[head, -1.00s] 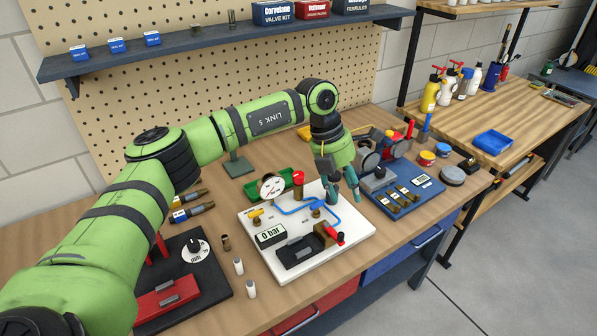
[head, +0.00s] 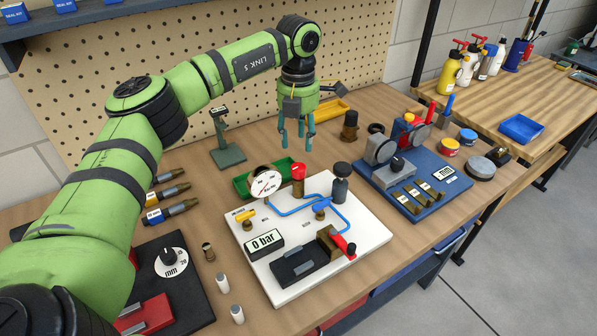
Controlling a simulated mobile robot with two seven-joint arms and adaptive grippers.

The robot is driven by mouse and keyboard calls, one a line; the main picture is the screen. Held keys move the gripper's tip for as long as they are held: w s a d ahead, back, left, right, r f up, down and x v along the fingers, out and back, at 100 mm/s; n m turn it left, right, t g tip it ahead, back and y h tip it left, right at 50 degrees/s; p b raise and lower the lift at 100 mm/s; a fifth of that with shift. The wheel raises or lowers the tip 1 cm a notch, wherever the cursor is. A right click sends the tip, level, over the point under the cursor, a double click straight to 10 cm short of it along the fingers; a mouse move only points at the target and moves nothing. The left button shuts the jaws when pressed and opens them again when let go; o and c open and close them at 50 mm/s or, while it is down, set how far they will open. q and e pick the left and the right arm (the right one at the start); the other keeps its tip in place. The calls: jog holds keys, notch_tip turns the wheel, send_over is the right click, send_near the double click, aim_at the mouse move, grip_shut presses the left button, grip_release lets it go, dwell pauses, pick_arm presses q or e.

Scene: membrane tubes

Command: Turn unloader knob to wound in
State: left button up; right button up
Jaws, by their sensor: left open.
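The white board (head: 357,258) lies on the bench and carries a pressure gauge (head: 266,183), blue tubing (head: 292,209) and a display (head: 265,243) reading 0 bar. At its back edge stand a red-capped knob (head: 298,172) and a dark-capped cylinder (head: 341,182). A yellow lever (head: 241,214), a blue lever (head: 322,204) and a red-handled part (head: 341,242) are also on it. I cannot read which one is labelled unloader. My left gripper (head: 296,140) is open and empty, pointing down above and behind the red-capped knob, apart from it. My right gripper is not in view.
A green tray (head: 258,177) sits behind the board. A blue fixture (head: 424,206) with gauges stands to the right. Some bare bench lies behind the board.

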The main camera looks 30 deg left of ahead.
aim_at(298, 167)
pick_arm(q)
jog(key=shift+f+b, duration=0.3)
jog(key=shift+f, duration=0.65)
notch_tip(298, 167, down, 6)
jog(key=shift+w+r+p, duration=0.1)
jog(key=shift+r+p, duration=0.15)
jog(key=shift+p, duration=0.95)
jog(key=shift+f, duration=0.35)
jog(key=shift+w+f, duration=0.1)
jog(key=shift+f, duration=0.2)
jog(key=shift+c, duration=0.4)
jog(key=c, duration=0.7)
jog(key=shift+c, duration=0.4)
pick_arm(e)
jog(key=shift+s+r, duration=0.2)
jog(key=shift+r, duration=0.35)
